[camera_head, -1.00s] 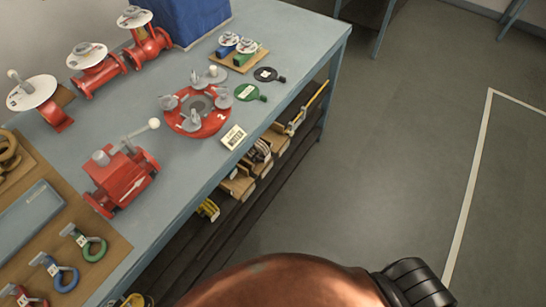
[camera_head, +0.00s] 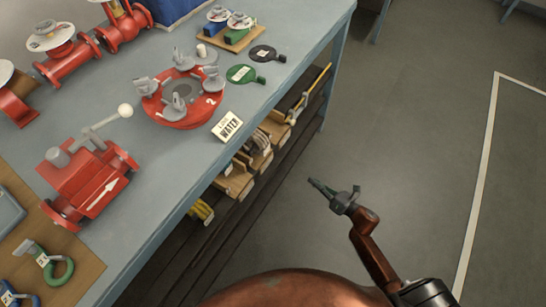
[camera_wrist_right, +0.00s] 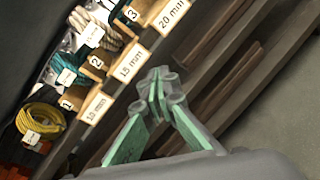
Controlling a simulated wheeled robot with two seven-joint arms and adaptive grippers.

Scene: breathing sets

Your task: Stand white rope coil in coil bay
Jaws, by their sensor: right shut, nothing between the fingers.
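A white rope coil (camera_wrist_right: 85,20) with a white tag sits among the coils on the shelf below the bench, at the upper left of the right wrist view. Pale coils (camera_head: 259,142) also show small in the head view; I cannot tell which one is white rope. Bays have boards numbered 1, 2 and 3 and labels 10 mm (camera_wrist_right: 96,107), 15 mm (camera_wrist_right: 130,63) and 20 mm (camera_wrist_right: 173,14). My right gripper (camera_head: 318,187) is shut and empty, in the aisle right of the shelf; its fingertips (camera_wrist_right: 158,78) meet in the wrist view. My left gripper is out of view.
A yellow coil (camera_wrist_right: 40,120) and a teal coil (camera_wrist_right: 72,68) lie in the shelf. The floor (camera_head: 400,130) to the right is clear.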

